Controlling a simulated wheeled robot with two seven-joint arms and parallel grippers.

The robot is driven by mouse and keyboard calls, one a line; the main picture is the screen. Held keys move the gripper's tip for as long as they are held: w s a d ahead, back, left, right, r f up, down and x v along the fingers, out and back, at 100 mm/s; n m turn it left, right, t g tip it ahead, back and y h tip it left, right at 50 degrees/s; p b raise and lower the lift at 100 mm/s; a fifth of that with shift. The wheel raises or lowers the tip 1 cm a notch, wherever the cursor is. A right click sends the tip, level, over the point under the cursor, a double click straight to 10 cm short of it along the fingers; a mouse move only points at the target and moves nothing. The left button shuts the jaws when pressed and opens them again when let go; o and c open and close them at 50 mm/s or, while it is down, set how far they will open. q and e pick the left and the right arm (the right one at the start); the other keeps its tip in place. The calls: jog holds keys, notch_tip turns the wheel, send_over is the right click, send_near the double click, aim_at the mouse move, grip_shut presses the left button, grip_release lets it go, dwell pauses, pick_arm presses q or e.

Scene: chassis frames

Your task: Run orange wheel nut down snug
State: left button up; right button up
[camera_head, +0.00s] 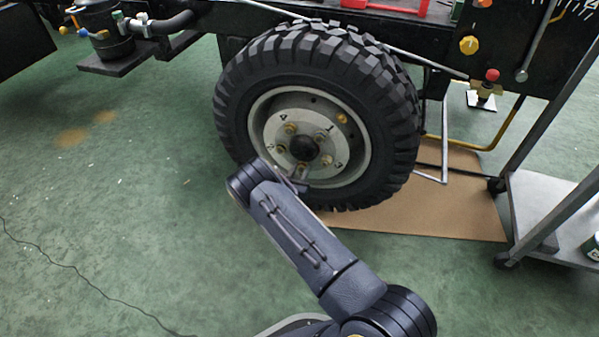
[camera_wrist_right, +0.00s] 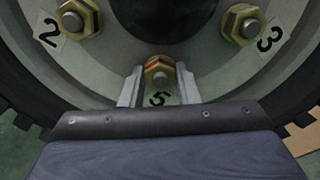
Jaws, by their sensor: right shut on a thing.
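The wheel (camera_head: 395,105) has a chunky black tyre and a pale rim with a dark central hub (camera_head: 305,147). Brass-coloured nuts sit around the hub beside number labels. In the right wrist view, the nut with an orange-red mark (camera_wrist_right: 158,72) sits at the label 5 (camera_wrist_right: 160,99), below the hub. My right gripper (camera_wrist_right: 159,80) has one finger on each side of this nut and is shut on it. In the head view my right gripper (camera_head: 301,179) reaches the lower rim, and my own arm partly hides that area. My left gripper is not in view.
Nuts at label 2 (camera_wrist_right: 78,18) and label 3 (camera_wrist_right: 242,22) flank the gripper. A cardboard sheet (camera_head: 440,212) lies under the wheel. A grey cart (camera_head: 545,200) stands at right.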

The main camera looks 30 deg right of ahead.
jog(key=shift+m, duration=1.3)
jog(key=o, duration=1)
jog(key=p+v, duration=0.2)
jog(key=v, duration=0.6)
jog(key=shift+p, duration=0.4)
